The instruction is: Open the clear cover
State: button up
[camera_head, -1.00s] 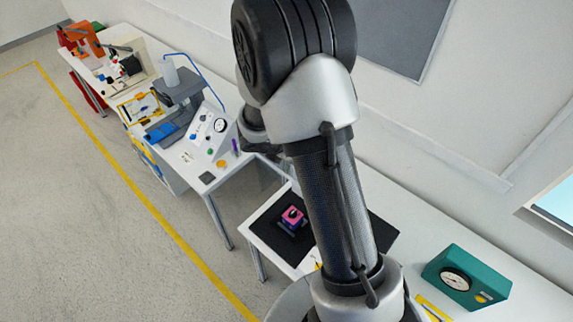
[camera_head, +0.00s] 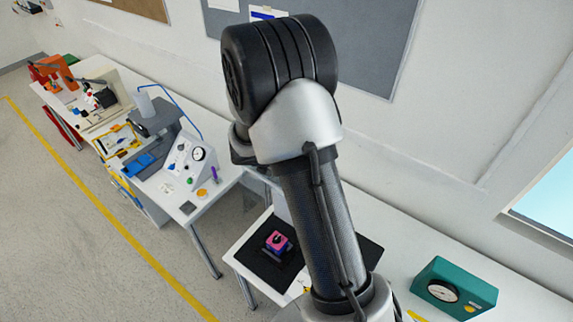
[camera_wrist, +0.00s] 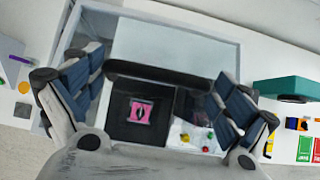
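A small pink square switch block (camera_head: 278,241) with a dark knob on top sits on a black mat (camera_head: 255,262) on the white table. It also shows in the wrist view (camera_wrist: 141,112), between my fingers and beyond them. I cannot clearly make out a clear cover on or around it. My gripper (camera_wrist: 155,88) is open and empty, its two blue-grey fingers wide apart. The fingers look apart from the block. In the head view my arm stands in front of the table and the gripper is hidden.
A teal box with a dial (camera_head: 453,289) stands on the table at right. A sloped panel with a gauge (camera_head: 188,163) is on the bench at left. In the wrist view, a white surface with coloured knobs (camera_wrist: 193,137) lies right of the block. A dark bar (camera_wrist: 170,75) crosses beyond it.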

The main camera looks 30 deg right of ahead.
jog(key=shift+r, duration=0.1)
dwell(0.3)
jog(key=shift+a+r, duration=0.25)
jog(key=shift+r, duration=0.05)
jog(key=v, duration=1.1)
jog(key=shift+s+r, duration=0.1)
jog(key=shift+s, duration=0.1)
